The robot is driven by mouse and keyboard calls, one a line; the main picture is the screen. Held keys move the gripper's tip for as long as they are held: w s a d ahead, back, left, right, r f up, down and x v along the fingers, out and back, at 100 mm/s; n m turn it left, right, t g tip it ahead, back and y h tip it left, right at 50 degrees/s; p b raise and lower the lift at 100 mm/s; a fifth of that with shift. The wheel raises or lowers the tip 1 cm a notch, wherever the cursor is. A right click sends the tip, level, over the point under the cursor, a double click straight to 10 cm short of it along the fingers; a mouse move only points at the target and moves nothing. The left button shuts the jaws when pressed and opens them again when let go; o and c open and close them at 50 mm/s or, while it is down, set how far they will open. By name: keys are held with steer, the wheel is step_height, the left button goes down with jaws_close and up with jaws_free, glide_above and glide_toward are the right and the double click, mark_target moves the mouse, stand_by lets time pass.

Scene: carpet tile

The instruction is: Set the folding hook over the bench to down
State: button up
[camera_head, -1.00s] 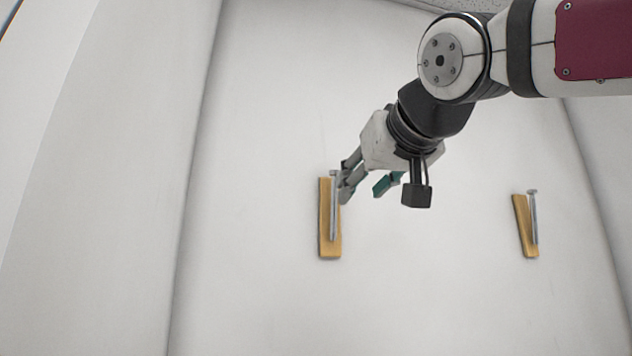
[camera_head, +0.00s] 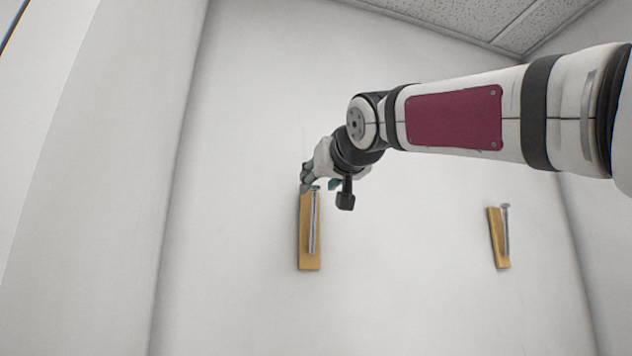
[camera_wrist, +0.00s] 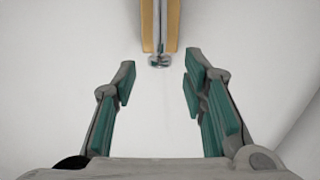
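Two folding hooks are on the white wall in the head view, each a grey metal bar on a wooden backplate. The left hook (camera_head: 314,225) and the right hook (camera_head: 505,230) both have their bars standing upright along their plates. No bench shows, so I cannot tell from it which hook is over it. My gripper (camera_head: 319,186) is at the top end of the left hook. In the wrist view my gripper (camera_wrist: 160,80) is open and empty, with the hook's round bar end (camera_wrist: 160,61) just ahead, centred between the fingertips. Contact is not visible.
The left hook's wooden backplate (camera_head: 304,250) is flat on the wall. The wall (camera_head: 400,290) between and below the hooks is bare. A tiled ceiling (camera_head: 480,20) shows at the top right.

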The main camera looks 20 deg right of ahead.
steer(key=shift+w, duration=1.25)
jaws_close()
